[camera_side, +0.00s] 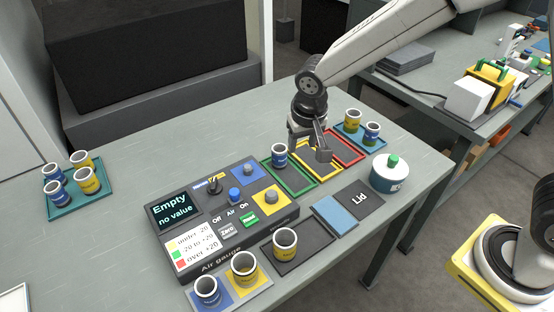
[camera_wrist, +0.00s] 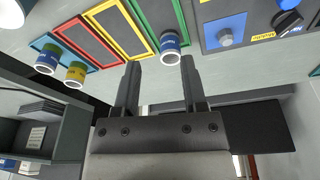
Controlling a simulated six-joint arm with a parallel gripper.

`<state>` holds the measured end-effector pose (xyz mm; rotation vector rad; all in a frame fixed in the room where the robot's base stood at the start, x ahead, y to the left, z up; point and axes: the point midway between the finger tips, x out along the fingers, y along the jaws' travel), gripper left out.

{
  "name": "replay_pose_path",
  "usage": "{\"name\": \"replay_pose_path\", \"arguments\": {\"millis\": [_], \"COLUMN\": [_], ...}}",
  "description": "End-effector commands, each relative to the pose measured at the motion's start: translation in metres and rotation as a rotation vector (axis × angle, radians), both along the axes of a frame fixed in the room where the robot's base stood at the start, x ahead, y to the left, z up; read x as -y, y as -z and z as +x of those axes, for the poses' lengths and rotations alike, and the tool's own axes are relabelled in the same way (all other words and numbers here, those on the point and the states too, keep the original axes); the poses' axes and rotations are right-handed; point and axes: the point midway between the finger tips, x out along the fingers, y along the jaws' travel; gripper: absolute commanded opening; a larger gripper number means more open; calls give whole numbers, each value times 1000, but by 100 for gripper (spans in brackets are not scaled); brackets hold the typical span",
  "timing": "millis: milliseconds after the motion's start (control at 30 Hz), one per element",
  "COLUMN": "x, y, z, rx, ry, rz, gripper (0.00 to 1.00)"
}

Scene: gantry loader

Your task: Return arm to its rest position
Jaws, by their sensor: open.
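My gripper (camera_side: 308,150) is open and hangs over the bench beside the coloured frames. In the wrist view the two fingers (camera_wrist: 160,63) are spread with nothing held between them. A blue-banded cup (camera_side: 279,155) stands upright at the green frame (camera_side: 286,178), left of my gripper in the side view. In the wrist view that cup (camera_wrist: 170,47) appears beyond the fingertips, apart from them. The yellow frame (camera_side: 327,176) looks empty; my gripper hides part of it and of the red frame (camera_side: 356,162).
The air gauge (camera_side: 222,213) reads "Empty, no value". Cups stand on the left teal tray (camera_side: 65,211), the right blue tray (camera_side: 345,142) and the front mats.

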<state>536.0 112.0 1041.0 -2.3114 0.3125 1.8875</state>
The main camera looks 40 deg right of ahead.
Motion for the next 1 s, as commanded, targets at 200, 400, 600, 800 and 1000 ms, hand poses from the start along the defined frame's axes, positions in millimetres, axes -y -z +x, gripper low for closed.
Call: {"name": "replay_pose_path", "arguments": {"millis": [200, 400, 600, 800, 1000], "x": [50, 85, 105, 112, 112], "y": [-2, 0, 5, 8, 8], "z": [-46, -93, -129, -144, -144], "rx": [-3, 10, 25, 30, 31], "ry": [-88, -166, -225, -249, -252], "rz": [21, 29, 24, 19, 18], "gripper": [54, 54, 54, 54, 54]}}
